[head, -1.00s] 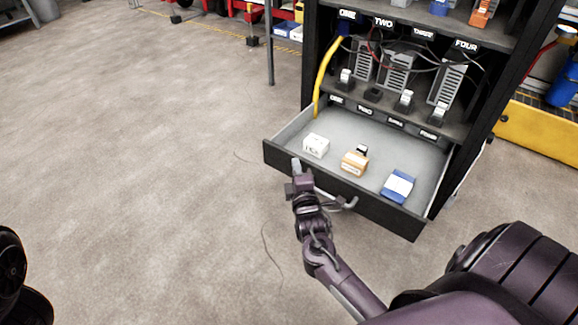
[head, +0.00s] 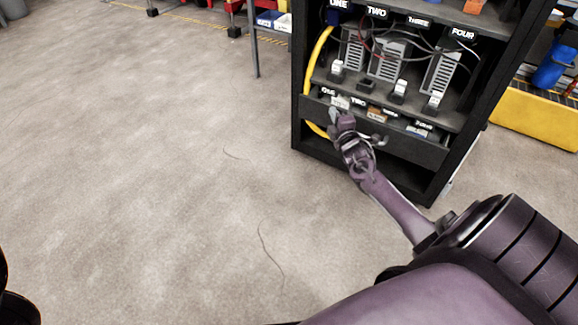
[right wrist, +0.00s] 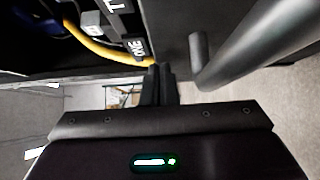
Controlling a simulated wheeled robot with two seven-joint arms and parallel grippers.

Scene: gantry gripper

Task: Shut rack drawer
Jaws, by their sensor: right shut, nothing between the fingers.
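The rack drawer (head: 412,150) is nearly shut in the lower part of the black rack (head: 298,95). A narrow gap above its front still shows small boxes inside. Its handle (head: 376,141) is on the front; it also shows in the right wrist view as a grey bar (right wrist: 240,50). My right gripper (head: 335,112) is shut and empty at the left part of the drawer front, left of the handle and not around it. In the right wrist view its fingers (right wrist: 158,82) are together near the drawer front's edge; whether they touch it I cannot tell. My left gripper is not in view.
A yellow cable (head: 318,70) hangs at the rack's left side, close to my right gripper, and loops down by the drawer. Power units with dark wires fill the shelf above. The floor left of the rack is clear apart from thin wires.

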